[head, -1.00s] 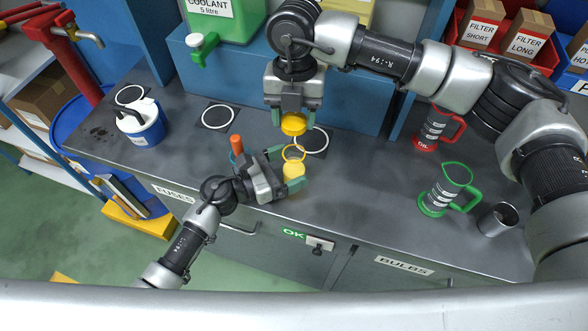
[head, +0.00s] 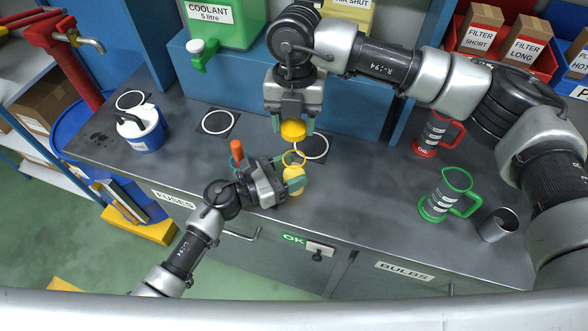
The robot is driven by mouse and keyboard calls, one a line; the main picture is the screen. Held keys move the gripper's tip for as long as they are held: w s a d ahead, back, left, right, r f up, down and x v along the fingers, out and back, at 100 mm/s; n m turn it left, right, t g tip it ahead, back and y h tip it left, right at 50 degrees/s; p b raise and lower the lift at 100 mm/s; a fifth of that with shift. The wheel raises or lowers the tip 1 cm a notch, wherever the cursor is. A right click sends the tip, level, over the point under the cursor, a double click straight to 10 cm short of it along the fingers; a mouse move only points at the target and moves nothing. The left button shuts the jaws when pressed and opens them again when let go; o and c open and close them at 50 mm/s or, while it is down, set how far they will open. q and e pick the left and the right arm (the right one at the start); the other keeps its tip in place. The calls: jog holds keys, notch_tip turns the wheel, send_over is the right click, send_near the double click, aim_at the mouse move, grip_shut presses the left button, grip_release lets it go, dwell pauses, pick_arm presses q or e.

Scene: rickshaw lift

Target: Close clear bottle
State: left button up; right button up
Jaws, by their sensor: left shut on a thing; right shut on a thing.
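The clear bottle (head: 293,175) has a yellow rim at its open mouth and yellow in its lower part. My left gripper (head: 288,171) is shut on it and holds it near the counter's front edge. The fingers hide part of its side. A yellow cap (head: 293,131) is in my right gripper (head: 292,124), which points down and is shut on it. In the picture the cap is just above the bottle's mouth, with a small gap between them.
An orange-topped thing (head: 237,150) stands behind my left gripper, partly hidden. A blue-and-white jug (head: 142,130) is at the left of the grey counter (head: 370,190). A red jug (head: 432,137), a green jug (head: 447,195) and a metal cup (head: 497,224) stand at the right.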

send_over(294, 148)
jog(key=s, duration=0.2)
jog(key=shift+w+f, duration=0.2)
jog(key=shift+f, duration=2.25)
jog(key=shift+f, duration=0.9)
jog(key=shift+f, duration=0.55)
jog(key=o, duration=0.9)
jog(key=shift+r, duration=2.25)
